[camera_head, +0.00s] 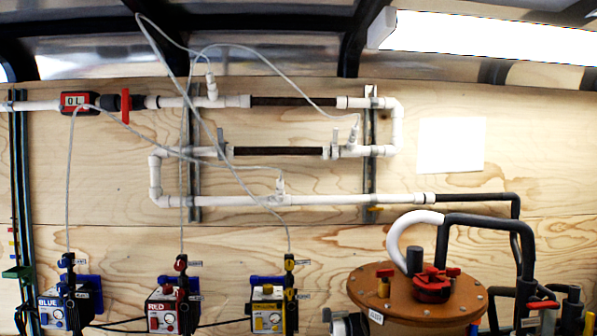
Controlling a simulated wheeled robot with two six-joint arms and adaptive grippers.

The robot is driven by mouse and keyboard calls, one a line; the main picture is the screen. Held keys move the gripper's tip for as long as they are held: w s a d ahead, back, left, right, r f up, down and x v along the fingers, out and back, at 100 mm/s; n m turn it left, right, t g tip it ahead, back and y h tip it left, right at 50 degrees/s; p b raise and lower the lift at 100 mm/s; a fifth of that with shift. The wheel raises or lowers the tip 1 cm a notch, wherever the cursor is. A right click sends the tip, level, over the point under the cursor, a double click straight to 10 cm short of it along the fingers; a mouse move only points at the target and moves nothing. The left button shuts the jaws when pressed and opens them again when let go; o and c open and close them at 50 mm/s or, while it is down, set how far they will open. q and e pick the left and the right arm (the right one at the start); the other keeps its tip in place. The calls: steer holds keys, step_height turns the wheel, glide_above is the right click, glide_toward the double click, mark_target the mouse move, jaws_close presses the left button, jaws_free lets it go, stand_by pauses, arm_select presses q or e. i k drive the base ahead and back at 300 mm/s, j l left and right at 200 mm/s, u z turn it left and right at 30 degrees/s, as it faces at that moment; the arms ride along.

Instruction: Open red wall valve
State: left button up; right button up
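The red wall valve (126,106) sits on the top white pipe at the upper left of the wall. Its red handle stands upright, across the line of the pipe. A dark valve body joins it on the left, beside a red flow meter (80,103) with a small display that seems to read "0L". Neither of my grippers is in view.
Below on the wall are pumps marked blue (58,312), red (168,310) and a yellow one (270,312). Thin cables hang across the pipes and around the valve. A brown tank (400,292) with red knobs stands at the lower right. White paper (451,145) is on the wall.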

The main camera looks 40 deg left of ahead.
mark_target(127, 106)
steer(key=u, duration=1.6)
